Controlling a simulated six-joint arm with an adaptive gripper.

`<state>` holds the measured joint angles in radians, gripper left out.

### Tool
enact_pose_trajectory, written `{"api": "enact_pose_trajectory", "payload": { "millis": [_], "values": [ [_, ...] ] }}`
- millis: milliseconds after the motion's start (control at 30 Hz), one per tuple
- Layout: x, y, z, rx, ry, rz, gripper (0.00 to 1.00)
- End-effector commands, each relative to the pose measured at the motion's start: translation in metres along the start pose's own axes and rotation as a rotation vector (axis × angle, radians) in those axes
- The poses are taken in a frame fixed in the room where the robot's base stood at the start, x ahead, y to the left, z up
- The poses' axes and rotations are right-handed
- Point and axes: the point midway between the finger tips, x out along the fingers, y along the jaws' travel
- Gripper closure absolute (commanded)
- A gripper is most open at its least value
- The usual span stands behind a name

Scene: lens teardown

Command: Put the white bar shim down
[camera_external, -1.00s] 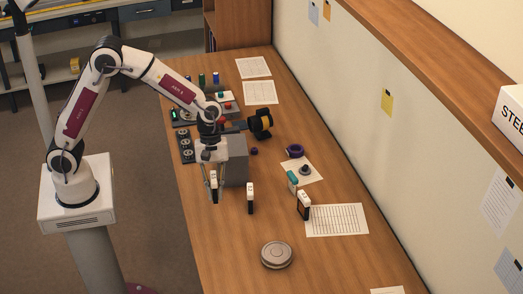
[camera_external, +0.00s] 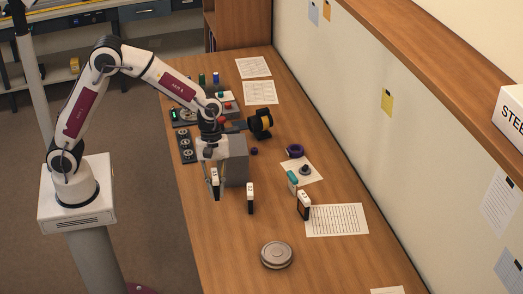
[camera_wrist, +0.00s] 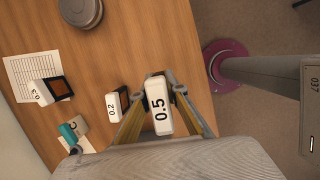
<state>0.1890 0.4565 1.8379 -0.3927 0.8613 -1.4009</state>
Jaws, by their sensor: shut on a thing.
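A round metal disc (camera_external: 277,254) lies in front. A teal piece (camera_external: 292,178) is on the right. Bare wood (camera_external: 225,235) lies in front of the gripper.

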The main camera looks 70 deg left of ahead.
Motion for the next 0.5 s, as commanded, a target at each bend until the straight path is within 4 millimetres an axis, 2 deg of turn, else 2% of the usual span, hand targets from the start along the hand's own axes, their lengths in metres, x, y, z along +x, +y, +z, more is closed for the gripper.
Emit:
{"api": "enact_pose_trajectory", "payload": {
  "millis": [167, 500],
  "values": [
    [-0.013, 0.012, -0.012, -0.096, 0.007, 0.029, 1.0],
    [-0.053, 0.041, -0.05, -0.39, 0.025, 0.112, 1.0]
  ]
}}
